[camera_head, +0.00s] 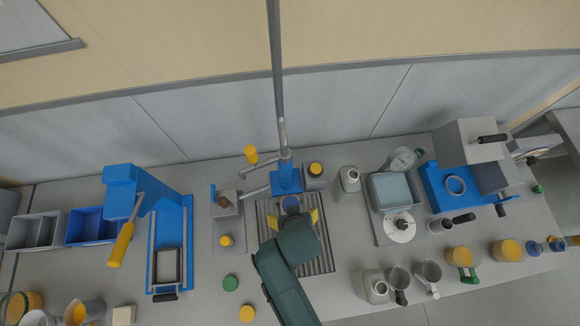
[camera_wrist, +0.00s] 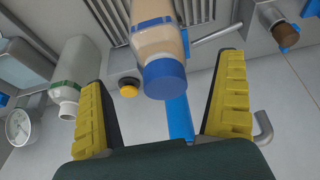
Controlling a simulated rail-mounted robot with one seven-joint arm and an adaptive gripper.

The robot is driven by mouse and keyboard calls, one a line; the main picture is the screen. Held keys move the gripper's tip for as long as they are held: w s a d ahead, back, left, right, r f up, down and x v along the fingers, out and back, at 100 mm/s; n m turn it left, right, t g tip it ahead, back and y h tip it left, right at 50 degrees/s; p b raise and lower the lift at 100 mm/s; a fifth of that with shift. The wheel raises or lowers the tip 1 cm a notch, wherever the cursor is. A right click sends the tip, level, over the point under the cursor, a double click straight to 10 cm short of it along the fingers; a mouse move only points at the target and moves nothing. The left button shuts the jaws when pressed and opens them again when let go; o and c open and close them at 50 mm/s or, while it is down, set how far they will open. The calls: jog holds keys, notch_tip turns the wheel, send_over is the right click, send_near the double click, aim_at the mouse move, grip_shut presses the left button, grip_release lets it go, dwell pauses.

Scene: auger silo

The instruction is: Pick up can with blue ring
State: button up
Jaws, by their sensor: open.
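A beige bottle-shaped can (camera_wrist: 155,45) with a blue ring near its top and a blue cap shows in the wrist view. It lies between the two yellow-padded fingers of my gripper (camera_wrist: 164,75), with a visible gap to each. The fingers are spread and hold nothing. In the head view my gripper (camera_head: 291,216) is over the ribbed grey tray (camera_head: 318,245), and the can's blue cap (camera_head: 290,203) shows between the yellow fingertips. Its body is hidden there. Whether it touches the tray cannot be told.
A blue-based post (camera_head: 286,178) stands just behind the can. A pale can with a green band (camera_wrist: 78,70) is at the left of the wrist view. A grey can (camera_head: 349,180) stands right of the tray; another (camera_head: 376,287) and metal mugs (camera_head: 398,280) are at front right.

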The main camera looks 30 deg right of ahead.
jog(key=x, duration=0.8)
jog(key=shift+w+d+f, duration=0.2)
jog(key=shift+w+d, duration=0.05)
jog(key=c, duration=1.3)
jog(key=shift+w+r, duration=0.15)
jog(key=shift+r, duration=0.2)
